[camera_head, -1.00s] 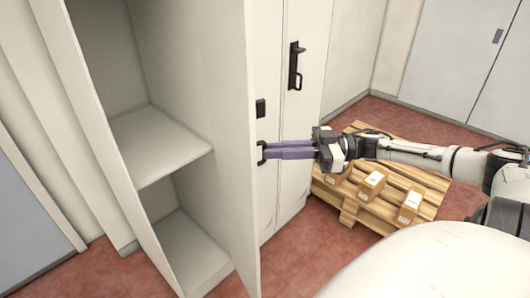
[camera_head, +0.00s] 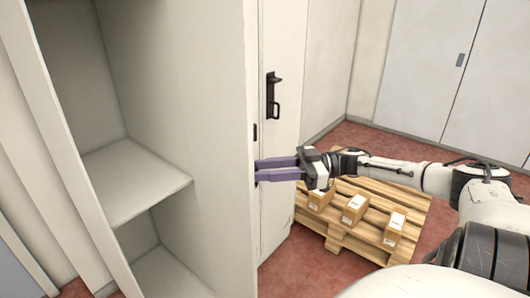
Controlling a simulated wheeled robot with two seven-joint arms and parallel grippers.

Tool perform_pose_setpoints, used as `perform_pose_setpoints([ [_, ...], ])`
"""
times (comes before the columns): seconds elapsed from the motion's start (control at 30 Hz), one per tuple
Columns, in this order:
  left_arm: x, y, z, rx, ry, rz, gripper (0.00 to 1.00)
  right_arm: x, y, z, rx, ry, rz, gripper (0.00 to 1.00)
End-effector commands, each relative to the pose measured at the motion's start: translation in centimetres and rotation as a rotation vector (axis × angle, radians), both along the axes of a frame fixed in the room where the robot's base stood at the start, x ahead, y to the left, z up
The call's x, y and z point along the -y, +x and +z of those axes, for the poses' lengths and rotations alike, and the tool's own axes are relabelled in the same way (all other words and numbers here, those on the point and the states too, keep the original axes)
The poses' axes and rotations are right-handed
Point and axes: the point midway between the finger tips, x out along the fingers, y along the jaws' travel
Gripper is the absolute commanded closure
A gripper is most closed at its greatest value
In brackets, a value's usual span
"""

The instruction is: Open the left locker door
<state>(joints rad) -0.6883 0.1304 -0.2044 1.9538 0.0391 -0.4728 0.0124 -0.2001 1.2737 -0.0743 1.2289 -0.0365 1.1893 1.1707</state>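The open left locker (camera_head: 140,165) shows shelves inside. My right gripper (camera_head: 258,171) comes in from the right, its two purple fingers reaching to the door's outer side at its handle. The fingers look closed around that handle, which is mostly hidden by them and the door edge. A small black latch (camera_head: 255,133) shows above them. My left gripper is not in view.
The neighbouring locker door (camera_head: 285,150) is shut and has a black handle (camera_head: 272,95). A wooden pallet (camera_head: 340,243) with several small cartons (camera_head: 355,208) stands on the red floor below my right arm. Pale cabinets (camera_head: 425,70) stand at the back right.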

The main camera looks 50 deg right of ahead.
Motion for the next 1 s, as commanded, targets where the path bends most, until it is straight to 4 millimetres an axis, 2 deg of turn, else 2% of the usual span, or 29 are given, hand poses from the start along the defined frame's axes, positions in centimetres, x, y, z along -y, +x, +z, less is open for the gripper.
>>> perform_pose_setpoints([
  [0.37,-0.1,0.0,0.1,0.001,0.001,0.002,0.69,0.3,-0.7,-0.4,-0.008,-0.003,0.004,0.72],
  [0.8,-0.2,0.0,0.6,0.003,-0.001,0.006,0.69,6.1,-5.7,-0.3,-0.006,-0.003,0.001,0.72],
  [1.0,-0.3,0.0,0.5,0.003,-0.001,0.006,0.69,7.5,-6.9,-0.2,-0.003,-0.002,0.002,0.72],
])
